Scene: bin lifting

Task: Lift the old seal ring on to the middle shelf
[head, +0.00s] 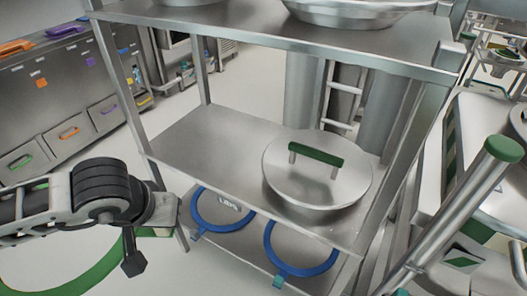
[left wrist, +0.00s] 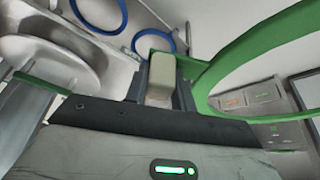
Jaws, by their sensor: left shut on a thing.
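A large green ring (head: 98,270), likely the old seal ring, hangs at the lower left of the head view, below and beside my left arm. My left gripper (head: 160,222) is shut on a pale tab of the ring, to the left of the rack. In the left wrist view the pale tab (left wrist: 161,78) sits between the dark fingers, and the green ring (left wrist: 250,52) curves off to the right. The bare left part of the metal middle shelf (head: 200,145) shows in the head view. My right gripper is not in view.
A lidded pot (head: 318,175) with a green handle stands on the middle shelf's right part. Two blue rings (head: 225,228) (head: 300,268) show below it by a "LIDS" label. Rack posts (head: 120,85) bound the shelf. The top shelf (head: 270,45) holds metal pans.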

